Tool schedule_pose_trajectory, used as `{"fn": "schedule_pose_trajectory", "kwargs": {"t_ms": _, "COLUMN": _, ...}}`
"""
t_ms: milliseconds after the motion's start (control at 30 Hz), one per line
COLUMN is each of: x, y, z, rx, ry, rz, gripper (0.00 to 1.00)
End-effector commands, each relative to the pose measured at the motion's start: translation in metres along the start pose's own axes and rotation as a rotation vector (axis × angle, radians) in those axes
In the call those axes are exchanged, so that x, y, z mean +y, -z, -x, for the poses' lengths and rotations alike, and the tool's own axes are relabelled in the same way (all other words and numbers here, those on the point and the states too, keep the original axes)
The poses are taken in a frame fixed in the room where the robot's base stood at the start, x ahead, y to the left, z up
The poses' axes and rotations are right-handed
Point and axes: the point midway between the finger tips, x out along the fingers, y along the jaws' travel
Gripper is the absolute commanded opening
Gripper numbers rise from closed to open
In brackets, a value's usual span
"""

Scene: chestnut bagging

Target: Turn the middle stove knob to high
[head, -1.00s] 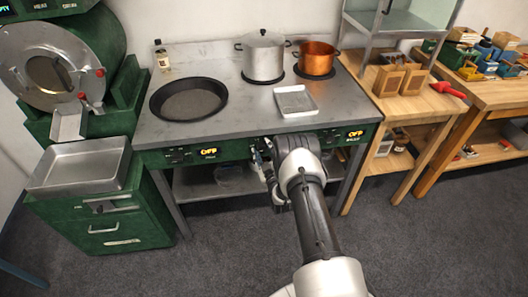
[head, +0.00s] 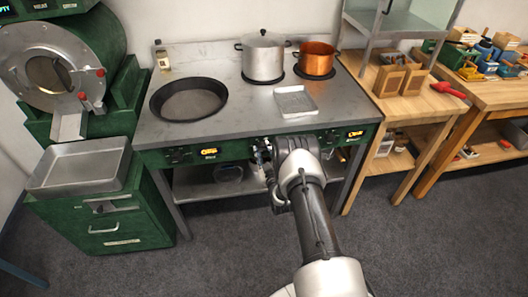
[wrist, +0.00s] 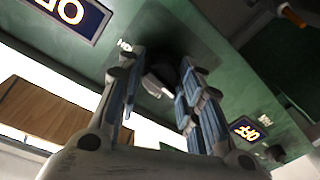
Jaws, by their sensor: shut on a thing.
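My gripper (wrist: 160,75) is at the stove's green front panel (wrist: 232,95). Its two fingers stand on either side of a dark knob (wrist: 165,77) with a pale piece showing between them. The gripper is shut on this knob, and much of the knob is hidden. In the head view my gripper (head: 262,153) is at the middle of the panel, and my wrist covers the knob. In the wrist view a lit display (wrist: 70,12) close by is upside down and cut off, perhaps reading LO. A smaller upside-down display (wrist: 246,131) reads OFF.
The steel stove top (head: 235,115) carries a black pan (head: 188,100), a steel pot (head: 263,58), a copper pot (head: 316,60) and a small tray (head: 295,101). A green cabinet (head: 85,215) stands at left, a wooden bench (head: 400,105) at right. The floor in front is clear.

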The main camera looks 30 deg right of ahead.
Motion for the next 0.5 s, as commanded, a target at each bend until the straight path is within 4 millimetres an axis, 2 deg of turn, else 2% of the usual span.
{"fn": "schedule_pose_trajectory", "kwargs": {"t_ms": 500, "x": -0.0020, "y": -0.0012, "z": 0.0002, "rx": 0.032, "ry": -0.022, "rz": -0.467, "gripper": 0.09}}
